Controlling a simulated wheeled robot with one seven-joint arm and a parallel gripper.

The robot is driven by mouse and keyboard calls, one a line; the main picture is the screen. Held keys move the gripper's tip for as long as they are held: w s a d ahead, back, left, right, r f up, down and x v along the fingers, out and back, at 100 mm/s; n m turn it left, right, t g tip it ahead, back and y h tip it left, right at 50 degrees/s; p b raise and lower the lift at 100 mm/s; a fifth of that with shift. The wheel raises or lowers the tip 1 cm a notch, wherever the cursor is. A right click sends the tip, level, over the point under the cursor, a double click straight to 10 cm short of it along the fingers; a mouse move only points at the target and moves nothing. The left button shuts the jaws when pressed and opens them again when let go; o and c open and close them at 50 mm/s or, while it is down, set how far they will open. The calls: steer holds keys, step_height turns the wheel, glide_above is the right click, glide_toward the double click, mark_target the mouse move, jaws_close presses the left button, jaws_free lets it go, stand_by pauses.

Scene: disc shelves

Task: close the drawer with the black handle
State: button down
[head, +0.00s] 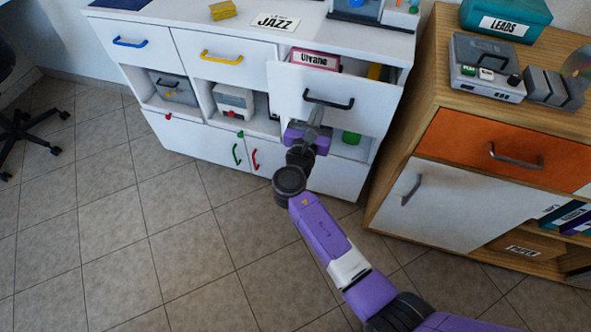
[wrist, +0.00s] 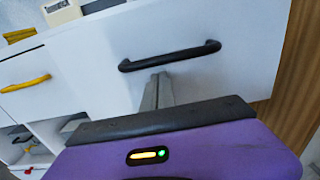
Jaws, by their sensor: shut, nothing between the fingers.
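The drawer with the black handle (head: 368,101) is white and stands pulled out at the right end of the white cabinet. Inside it show a pink "Urvano" box (head: 315,60) and a yellow item (head: 376,71). Its black handle (head: 328,100) is on the drawer front, and the handle also shows in the wrist view (wrist: 170,56). My gripper (head: 317,112) is shut and empty, in front of the drawer just below the handle. In the wrist view its fingertips (wrist: 161,78) are close under the handle; I cannot tell whether they touch the front.
Drawers with a blue handle (head: 130,43) and a yellow handle (head: 221,57) are shut to the left. A wooden cabinet (head: 405,140) with an orange drawer (head: 500,148) stands close on the right. Tiled floor (head: 150,240) is free in front.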

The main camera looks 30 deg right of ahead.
steer(key=b+x, duration=0.1)
steer(key=x, duration=0.7)
steer(key=shift+f+b, duration=0.1)
steer(key=shift+b, duration=0.25)
steer(key=shift+w+d, duration=0.2)
steer(key=shift+d, duration=0.05)
steer(key=shift+d+r, duration=0.2)
